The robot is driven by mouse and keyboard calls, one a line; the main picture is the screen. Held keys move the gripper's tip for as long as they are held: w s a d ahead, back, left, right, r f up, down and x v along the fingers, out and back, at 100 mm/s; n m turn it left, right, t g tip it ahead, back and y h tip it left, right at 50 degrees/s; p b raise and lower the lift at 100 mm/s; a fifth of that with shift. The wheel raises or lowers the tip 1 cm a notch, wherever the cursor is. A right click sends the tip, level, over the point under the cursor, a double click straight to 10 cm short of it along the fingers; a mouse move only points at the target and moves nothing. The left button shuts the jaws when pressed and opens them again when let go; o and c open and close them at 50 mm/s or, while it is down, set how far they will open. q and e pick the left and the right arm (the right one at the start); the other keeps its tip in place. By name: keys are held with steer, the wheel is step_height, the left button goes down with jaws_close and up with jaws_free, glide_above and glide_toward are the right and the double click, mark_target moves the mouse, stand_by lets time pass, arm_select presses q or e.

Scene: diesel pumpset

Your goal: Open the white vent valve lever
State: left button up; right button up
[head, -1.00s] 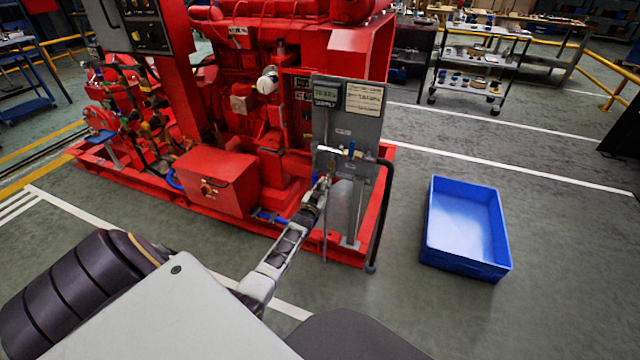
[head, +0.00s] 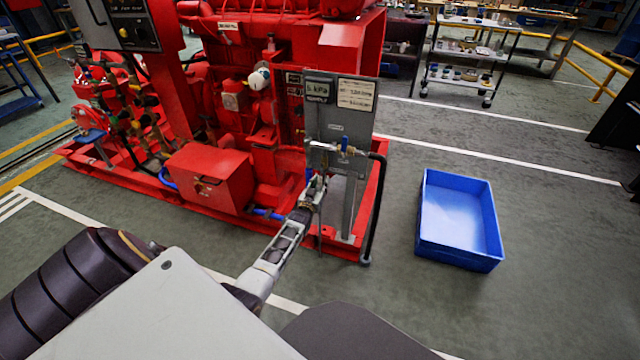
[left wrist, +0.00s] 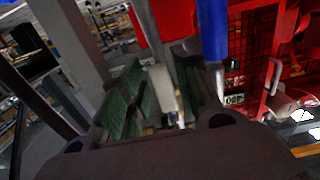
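In the head view my left gripper (head: 316,186) is at the lower part of the grey instrument panel (head: 340,118) on the red pumpset. In the left wrist view its two green-padded fingers (left wrist: 158,92) stand apart. A pale, whitish lever-like piece (left wrist: 163,92) lies between them, close to the right finger; I cannot tell whether it touches. This looks like the white vent valve lever, which the gripper mostly hides in the head view. A blue handle (left wrist: 212,35) is just beside the right finger. My right gripper is not in view.
A blue-handled valve (head: 346,144) sits on the panel above the gripper. A black pipe (head: 376,210) runs down at the panel's right. A red box (head: 208,178) is left of my arm. An empty blue crate (head: 460,250) stands on clear floor to the right.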

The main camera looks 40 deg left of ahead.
arm_select(q)
steer(key=shift+a+r, duration=0.1)
stand_by(0.4)
steer(key=shift+v, duration=6)
